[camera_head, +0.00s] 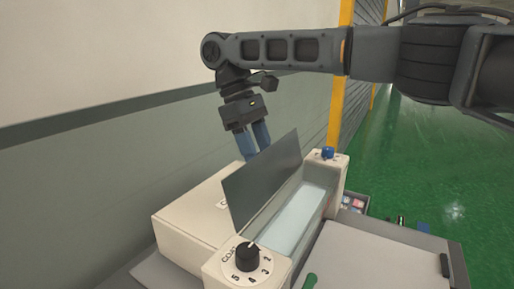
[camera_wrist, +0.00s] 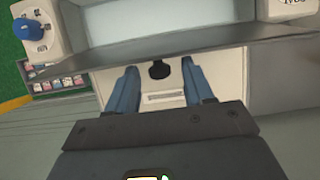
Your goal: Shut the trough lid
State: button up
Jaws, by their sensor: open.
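The trough lid (camera_head: 262,180) is a dark grey panel standing raised and tilted over the trough in the head view. The trough (camera_head: 300,212) below it is open and shows a pale, bluish-white inside. In the wrist view the lid (camera_wrist: 190,52) is seen nearly edge-on as a grey strip, with the pale trough (camera_wrist: 150,20) beyond it. My gripper (camera_head: 254,146) has blue fingers and points down behind the lid, on the wall side. In the wrist view my gripper (camera_wrist: 160,88) has its fingers apart with nothing between them, close to the lid. I cannot tell whether they touch it.
A black dial (camera_head: 247,256) stands at the near end of the trough and a blue knob (camera_head: 327,153) at the far end. A cream housing (camera_head: 190,215) lies behind the lid. The wall (camera_head: 110,150) is close on the left. Green floor (camera_head: 420,170) lies open at right.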

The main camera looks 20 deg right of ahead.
jog(key=shift+c, duration=0.5)
grip_shut()
